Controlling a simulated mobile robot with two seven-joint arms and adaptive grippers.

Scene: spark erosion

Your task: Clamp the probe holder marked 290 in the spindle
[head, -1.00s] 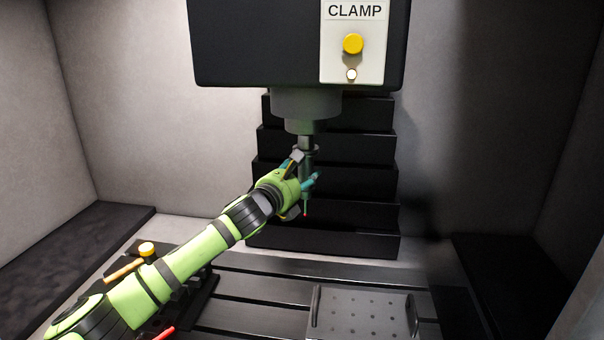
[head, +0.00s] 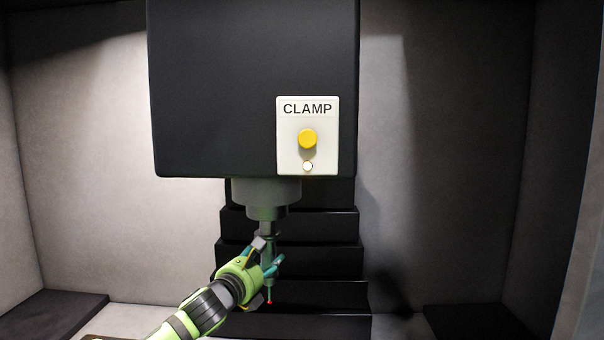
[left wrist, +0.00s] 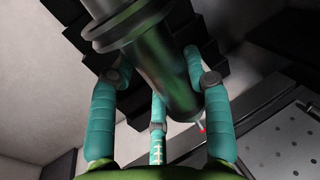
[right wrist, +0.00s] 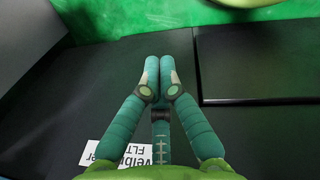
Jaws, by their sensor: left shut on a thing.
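The probe holder (head: 269,279) hangs upright directly below the spindle (head: 266,194), its top at the spindle's lower end. Whether it is seated inside cannot be told. A thin stylus with a red tip points down. My left gripper (head: 267,262) is shut around the holder's body. In the left wrist view the holder (left wrist: 165,75) is a dark green cylinder with a flange, between the teal fingers. No 290 mark is readable. The CLAMP panel (head: 325,155) has a yellow button (head: 307,139) and a white lamp (head: 307,166). My right gripper (right wrist: 159,70) is shut and empty.
The black spindle head (head: 235,85) stands above my left gripper. Black stepped covers (head: 335,260) are behind the holder. In the right wrist view, a white label (right wrist: 125,155) lies on a dark surface. The space before the CLAMP panel is clear.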

